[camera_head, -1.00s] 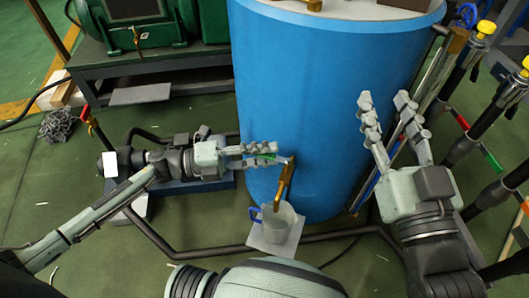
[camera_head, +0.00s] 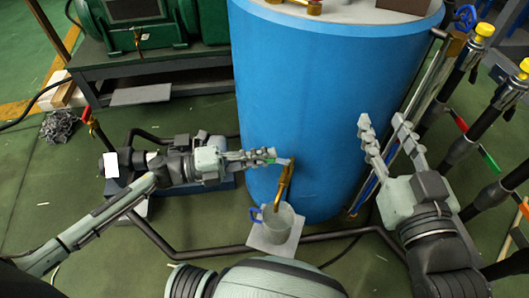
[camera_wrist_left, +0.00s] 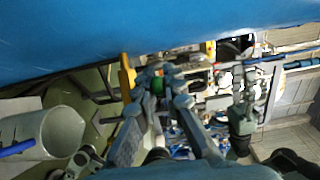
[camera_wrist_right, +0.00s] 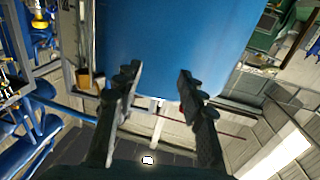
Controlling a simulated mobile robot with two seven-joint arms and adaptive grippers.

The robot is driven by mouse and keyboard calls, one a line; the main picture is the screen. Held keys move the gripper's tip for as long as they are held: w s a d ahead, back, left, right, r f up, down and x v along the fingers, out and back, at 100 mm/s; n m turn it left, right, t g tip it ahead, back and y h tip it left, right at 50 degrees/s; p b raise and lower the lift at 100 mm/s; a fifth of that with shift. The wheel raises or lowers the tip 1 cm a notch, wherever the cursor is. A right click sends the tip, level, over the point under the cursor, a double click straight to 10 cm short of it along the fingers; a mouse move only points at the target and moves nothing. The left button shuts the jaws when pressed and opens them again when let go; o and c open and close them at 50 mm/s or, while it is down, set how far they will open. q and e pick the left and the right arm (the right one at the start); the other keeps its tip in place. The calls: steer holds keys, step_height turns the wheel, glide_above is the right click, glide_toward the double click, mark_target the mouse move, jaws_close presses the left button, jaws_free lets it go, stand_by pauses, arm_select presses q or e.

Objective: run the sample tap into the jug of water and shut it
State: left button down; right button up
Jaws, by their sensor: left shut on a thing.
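The brass sample tap (camera_head: 284,185) sticks out low on the front of the blue drum, its spout pointing down over the jug. My left gripper (camera_head: 268,155) is shut on the tap's handle, whose green part (camera_head: 271,153) shows at the fingertips. In the left wrist view the green part (camera_wrist_left: 157,86) sits between the fingers beside the brass tap (camera_wrist_left: 127,76). The clear jug (camera_head: 279,224) with a blue handle stands upright under the spout; I cannot make out its contents or any stream. My right gripper (camera_head: 384,135) is open and empty, right of the drum.
The blue drum (camera_head: 325,90) fills the centre. The jug stands on a pale plate (camera_head: 262,240) near a dark floor pipe (camera_head: 345,234). Black posts with yellow caps (camera_head: 484,32) stand at the right. A green machine (camera_head: 130,25) sits on a bench at the upper left.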

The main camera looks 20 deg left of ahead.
arm_select(q)
steer(key=shift+s+r+n+t+y+p, duration=0.15)
steer(key=shift+s+n+t+y+p, duration=0.15)
steer(key=shift+n+t+y+p, duration=0.35)
steer(key=shift+s+n+t+y+p, duration=0.3)
steer(key=shift+n+t+p, duration=0.3)
steer(key=shift+t, duration=0.35)
arm_select(e)
steer(key=s+d+f+g+h, duration=0.3)
steer(key=d+f+g, duration=0.3)
steer(key=f, duration=0.6)
steer(key=shift+s+d+m+g+h, duration=0.25)
steer(key=shift+d+m+h, duration=0.2)
steer(key=shift+d, duration=0.65)
arm_select(q)
steer(key=c, duration=1.6)
jaws_free()
steer(key=v, duration=1.2)
